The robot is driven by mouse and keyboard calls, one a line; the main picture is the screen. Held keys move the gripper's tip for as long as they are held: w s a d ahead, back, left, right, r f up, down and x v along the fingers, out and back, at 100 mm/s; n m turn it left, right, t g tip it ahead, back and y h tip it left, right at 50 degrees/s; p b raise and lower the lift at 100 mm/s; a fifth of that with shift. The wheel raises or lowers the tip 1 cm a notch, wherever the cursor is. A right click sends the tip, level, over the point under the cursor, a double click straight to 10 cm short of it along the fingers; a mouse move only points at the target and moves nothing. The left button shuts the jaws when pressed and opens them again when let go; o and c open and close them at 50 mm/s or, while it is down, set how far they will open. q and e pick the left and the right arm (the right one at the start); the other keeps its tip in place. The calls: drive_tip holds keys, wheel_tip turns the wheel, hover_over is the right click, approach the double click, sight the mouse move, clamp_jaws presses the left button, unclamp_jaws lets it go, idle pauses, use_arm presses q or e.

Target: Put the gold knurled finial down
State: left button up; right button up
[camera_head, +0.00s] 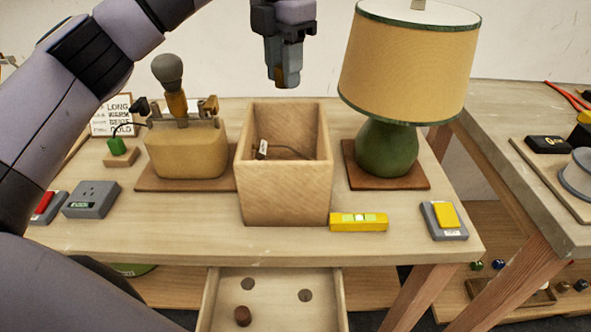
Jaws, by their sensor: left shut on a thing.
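My left gripper (288,78) hangs pointing down at the top middle, above and behind the open wooden box (285,195). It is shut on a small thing. Only a little gold-tan shows between the fingertips, consistent with the gold knurled finial, whose knurling I cannot make out. The fingers hide most of it. It is held in the air, clear of the table. My right gripper is not in view.
A green lamp (386,150) with a tan shade stands right of the box. A tan lamp base (186,152) stands left. A yellow level (358,222) lies in front, beside the box. An open drawer (272,285) is below. The bench (420,240) has bare room at its front.

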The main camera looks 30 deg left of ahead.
use_arm(q)
drive_tip(key=shift+f+b, duration=1.9)
drive_tip(key=shift+f, duration=8)
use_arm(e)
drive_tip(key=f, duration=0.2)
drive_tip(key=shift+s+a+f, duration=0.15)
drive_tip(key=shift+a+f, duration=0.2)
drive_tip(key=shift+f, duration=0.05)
use_arm(q)
drive_tip(key=shift+f, duration=0.6)
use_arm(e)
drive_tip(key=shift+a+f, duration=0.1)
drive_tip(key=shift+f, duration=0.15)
use_arm(q)
drive_tip(key=o, duration=0.7)
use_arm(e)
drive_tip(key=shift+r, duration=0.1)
use_arm(q)
drive_tip(key=shift+r, duration=0.1)
